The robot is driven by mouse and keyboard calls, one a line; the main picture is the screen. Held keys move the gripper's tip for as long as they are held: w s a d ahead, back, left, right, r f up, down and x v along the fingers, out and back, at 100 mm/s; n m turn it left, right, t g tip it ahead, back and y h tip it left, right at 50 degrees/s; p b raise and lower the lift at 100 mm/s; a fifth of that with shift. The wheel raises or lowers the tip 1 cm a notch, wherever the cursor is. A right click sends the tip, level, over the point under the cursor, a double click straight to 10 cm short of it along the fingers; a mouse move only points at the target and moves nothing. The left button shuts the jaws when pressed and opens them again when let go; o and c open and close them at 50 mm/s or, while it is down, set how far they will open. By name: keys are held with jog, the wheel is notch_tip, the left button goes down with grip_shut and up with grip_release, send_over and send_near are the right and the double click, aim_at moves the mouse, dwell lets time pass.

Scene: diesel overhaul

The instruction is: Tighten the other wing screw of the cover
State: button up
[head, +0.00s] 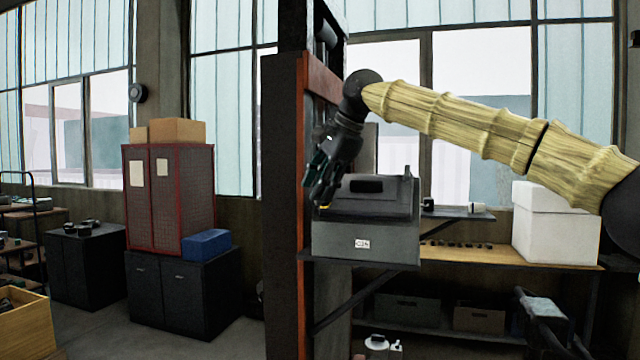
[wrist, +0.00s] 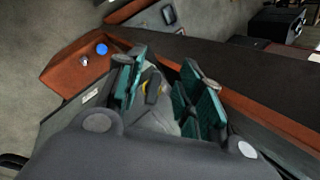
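A grey box (head: 365,240) with a sloped grey cover (head: 385,205) and a dark handle (head: 366,186) stands on a bracket shelf by the column. My gripper (head: 322,192) points down at the left end of the cover. A small yellow part (head: 324,207), perhaps a wing screw, shows at its fingertips. In the wrist view the green-padded fingers of my gripper (wrist: 165,92) stand apart. The yellow part (wrist: 153,90) shows between them, nearer the left finger; I cannot tell whether it is touched. The other wing screw cannot be made out.
A rust-red and dark column (head: 300,200) stands close left of my gripper. A wooden bench (head: 480,254) with a white box (head: 555,225) lies to the right. A red cabinet (head: 170,195) and a blue bin (head: 206,243) stand at left, with open floor before them.

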jog(key=shift+w+d+f, duration=0.15)
jog(key=shift+w+f, duration=0.3)
jog(key=shift+f, duration=0.2)
jog(key=shift+w+d+f, duration=0.15)
jog(key=shift+w+f, duration=0.3)
jog(key=shift+f, duration=0.15)
jog(key=shift+s+r, duration=0.15)
grip_shut()
jog(key=m+t+b, duration=0.2)
jog(key=m+b, duration=0.2)
jog(key=b, duration=0.3)
jog(key=shift+t+y, duration=0.3)
jog(key=shift+y, duration=0.1)
